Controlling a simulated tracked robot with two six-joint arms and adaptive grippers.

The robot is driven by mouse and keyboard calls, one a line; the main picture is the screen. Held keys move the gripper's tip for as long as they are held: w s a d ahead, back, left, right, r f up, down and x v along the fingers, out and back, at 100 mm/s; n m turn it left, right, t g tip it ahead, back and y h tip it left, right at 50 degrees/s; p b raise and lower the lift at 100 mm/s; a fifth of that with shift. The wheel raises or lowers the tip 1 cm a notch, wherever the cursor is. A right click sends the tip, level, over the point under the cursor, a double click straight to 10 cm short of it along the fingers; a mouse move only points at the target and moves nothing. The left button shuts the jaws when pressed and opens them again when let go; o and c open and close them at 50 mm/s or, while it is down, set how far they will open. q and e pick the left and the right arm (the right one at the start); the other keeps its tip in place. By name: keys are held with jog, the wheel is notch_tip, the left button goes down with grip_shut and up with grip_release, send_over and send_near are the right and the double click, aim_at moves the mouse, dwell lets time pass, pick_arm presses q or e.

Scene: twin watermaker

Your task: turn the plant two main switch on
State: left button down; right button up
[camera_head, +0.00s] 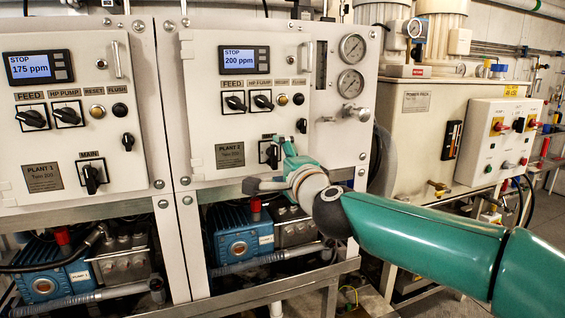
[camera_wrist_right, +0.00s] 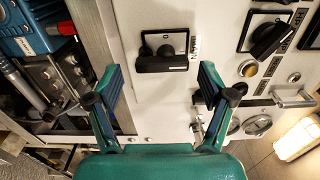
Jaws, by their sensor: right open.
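The plant two main switch (camera_head: 270,154) is a black rotary handle on a square plate, low on the plant two panel (camera_head: 215,125). In the right wrist view the switch (camera_wrist_right: 160,62) shows whole, its handle running along the line toward its label. My right gripper (camera_head: 268,168) is at the panel in front of the switch and partly covers it in the head view. My left gripper is not in view.
Above are the feed knob (camera_head: 235,102), HP pump knob (camera_head: 263,101) and display (camera_head: 243,60). Plant one's panel (camera_head: 70,130) stands left with its own main switch (camera_head: 91,177). Gauges (camera_head: 351,83) are at right. A blue pump (camera_head: 238,235) and metal frame lie below.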

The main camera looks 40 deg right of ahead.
jog(key=v, duration=1.2)
jog(key=shift+f, duration=0.15)
